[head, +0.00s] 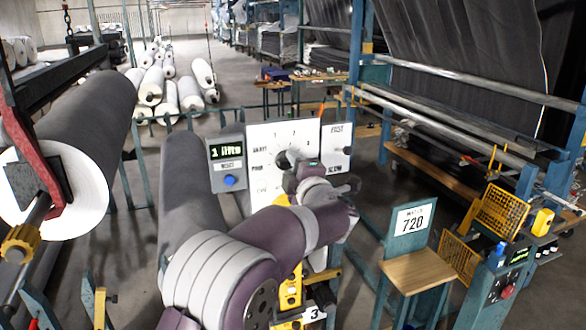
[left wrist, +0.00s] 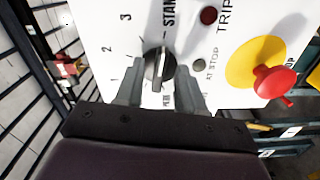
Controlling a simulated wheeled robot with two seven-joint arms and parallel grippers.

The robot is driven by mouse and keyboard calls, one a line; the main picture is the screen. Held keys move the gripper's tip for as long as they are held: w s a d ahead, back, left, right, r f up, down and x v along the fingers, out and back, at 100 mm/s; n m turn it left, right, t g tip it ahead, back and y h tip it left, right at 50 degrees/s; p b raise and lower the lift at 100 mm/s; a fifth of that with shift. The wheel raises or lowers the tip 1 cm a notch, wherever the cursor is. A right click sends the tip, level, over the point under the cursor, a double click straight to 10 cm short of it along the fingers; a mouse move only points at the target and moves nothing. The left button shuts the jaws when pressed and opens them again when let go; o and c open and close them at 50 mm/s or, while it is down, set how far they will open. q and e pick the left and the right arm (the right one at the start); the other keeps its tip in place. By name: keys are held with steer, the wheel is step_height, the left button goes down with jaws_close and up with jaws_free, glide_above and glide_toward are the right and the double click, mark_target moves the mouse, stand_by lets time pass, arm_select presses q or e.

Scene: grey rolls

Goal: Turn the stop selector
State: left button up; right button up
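The stop selector (left wrist: 158,68) is a dark round knob with a raised grip bar on a white panel (left wrist: 115,22). In the left wrist view its bar runs nearly up and down the picture, and numbers 1, 2 and 3 stand to its left. My left gripper (left wrist: 158,88) has its two grey fingers apart, one on each side of the knob's lower part. Contact with the knob cannot be told. In the head view the left gripper (head: 297,172) is in front of the panel (head: 262,137) and hides much of the selector. My right gripper is not in view.
A red mushroom button (left wrist: 274,83) on a yellow disc sits right of the selector in the wrist view. A wooden-topped stand (head: 418,270) is at right.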

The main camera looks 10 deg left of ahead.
arm_select(q)
steer(key=shift+s+d, duration=0.2)
steer(key=shift+s, duration=0.05)
steer(key=b+v, duration=0.5)
steer(key=v, duration=0.7)
